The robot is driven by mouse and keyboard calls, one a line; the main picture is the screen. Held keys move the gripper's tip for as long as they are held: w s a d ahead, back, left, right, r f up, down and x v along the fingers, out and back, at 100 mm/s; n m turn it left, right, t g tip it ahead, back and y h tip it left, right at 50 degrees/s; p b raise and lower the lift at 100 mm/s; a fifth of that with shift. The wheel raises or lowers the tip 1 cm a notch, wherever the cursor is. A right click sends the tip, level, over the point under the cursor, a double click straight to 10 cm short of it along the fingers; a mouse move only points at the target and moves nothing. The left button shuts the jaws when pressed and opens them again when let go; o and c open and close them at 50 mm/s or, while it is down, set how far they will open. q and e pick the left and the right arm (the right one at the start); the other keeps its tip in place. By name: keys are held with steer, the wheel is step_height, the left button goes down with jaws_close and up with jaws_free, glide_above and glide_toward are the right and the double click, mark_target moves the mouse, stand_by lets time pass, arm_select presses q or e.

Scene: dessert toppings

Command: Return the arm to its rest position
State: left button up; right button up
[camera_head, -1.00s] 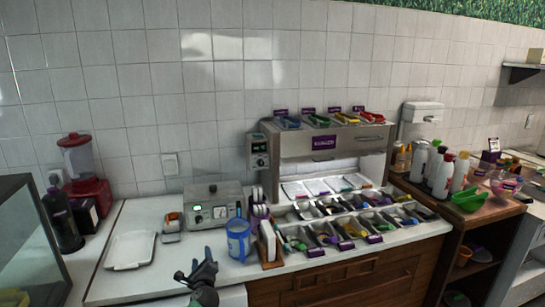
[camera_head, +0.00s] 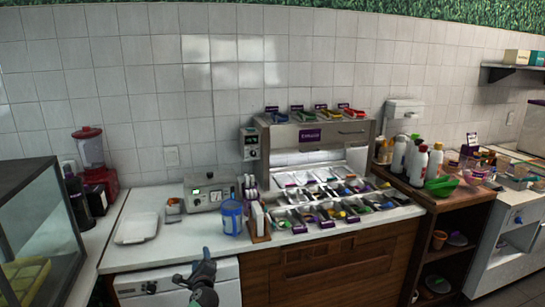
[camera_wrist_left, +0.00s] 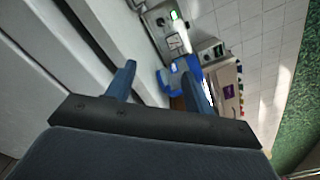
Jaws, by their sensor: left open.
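My left gripper (camera_head: 194,266) is in the lower middle of the head view, in front of the counter and above the white appliance. Its dark fingers are spread and hold nothing. In the left wrist view, the two blue-grey fingers of the gripper (camera_wrist_left: 160,82) stand apart with a clear gap. The right gripper shows in neither view.
A blue container (camera_head: 232,218) stands near the counter's front edge, beyond my left gripper; it also shows in the wrist view (camera_wrist_left: 176,76). A white tray (camera_head: 136,228) lies at left. The topping station (camera_head: 318,140) stands at right. A glass case (camera_head: 38,225) is at far left.

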arm_select(q)
steer(key=s+f+n+g+h, duration=0.25)
steer(key=f+n+g, duration=0.25)
steer(key=f+n, duration=0.95)
steer(key=s+d+f+n+g+h, duration=0.1)
steer(key=s+d+f+n+g, duration=0.15)
steer(key=s+f, duration=0.65)
steer(key=s+d+f+n+g+h, duration=0.1)
steer(key=s+f+n+g, duration=0.15)
steer(key=s+f, duration=0.65)
steer(key=s+d+f+g, duration=0.1)
steer(key=s+f+g, duration=0.1)
steer(key=s+f, duration=0.5)
steer(key=s+d+f+g, duration=0.1)
steer(key=s+f, duration=0.7)
steer(key=s, duration=1.1)
steer(key=s+d+f+g+h, duration=0.1)
steer(key=s+f+g, duration=0.1)
steer(key=s+f, duration=0.5)
steer(key=s+n, duration=0.1)
steer(key=s, duration=0.5)
steer(key=shift+s+f+g, duration=0.25)
steer(key=shift+f+g, duration=0.05)
steer(key=shift+f, duration=0.1)
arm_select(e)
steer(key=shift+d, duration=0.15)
